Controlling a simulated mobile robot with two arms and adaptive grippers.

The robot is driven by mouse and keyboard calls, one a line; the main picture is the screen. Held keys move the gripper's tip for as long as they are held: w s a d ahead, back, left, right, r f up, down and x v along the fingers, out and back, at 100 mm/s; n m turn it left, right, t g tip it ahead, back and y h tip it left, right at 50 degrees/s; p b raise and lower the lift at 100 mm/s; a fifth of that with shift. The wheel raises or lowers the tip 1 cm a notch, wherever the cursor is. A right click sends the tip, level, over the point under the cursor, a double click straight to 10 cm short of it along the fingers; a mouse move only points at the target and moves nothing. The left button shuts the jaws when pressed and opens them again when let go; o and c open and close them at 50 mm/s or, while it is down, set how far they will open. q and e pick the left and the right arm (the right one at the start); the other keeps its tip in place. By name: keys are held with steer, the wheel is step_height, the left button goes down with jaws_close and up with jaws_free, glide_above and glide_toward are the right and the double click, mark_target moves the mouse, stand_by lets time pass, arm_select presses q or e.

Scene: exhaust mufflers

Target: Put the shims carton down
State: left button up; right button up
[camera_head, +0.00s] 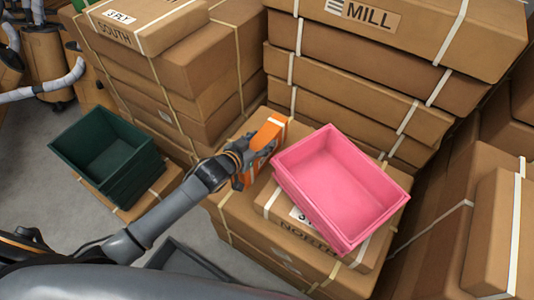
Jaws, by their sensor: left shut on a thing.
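The shims carton appears to be the orange box (269,132) with a pale stripe near its upper end. My left gripper (262,155) is shut on it, beside the pink bin and over the cardboard stack. The gripper hides part of the carton's near side. I cannot tell whether the carton's underside touches the cardboard below. My right gripper is not in view.
A pink bin (343,183) stands on a strapped cardboard box (273,208), close right of the carton. A dark green bin (104,150) sits at left. Tall strapped stacks (400,70) rise behind. Grey floor shows at lower left.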

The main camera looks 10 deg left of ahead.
arm_select(q)
steer(key=shift+f, duration=1.95)
steer(key=shift+f+b, duration=0.1)
steer(key=shift+b, duration=0.2)
steer(key=o, duration=1.4)
steer(key=shift+f, duration=0.1)
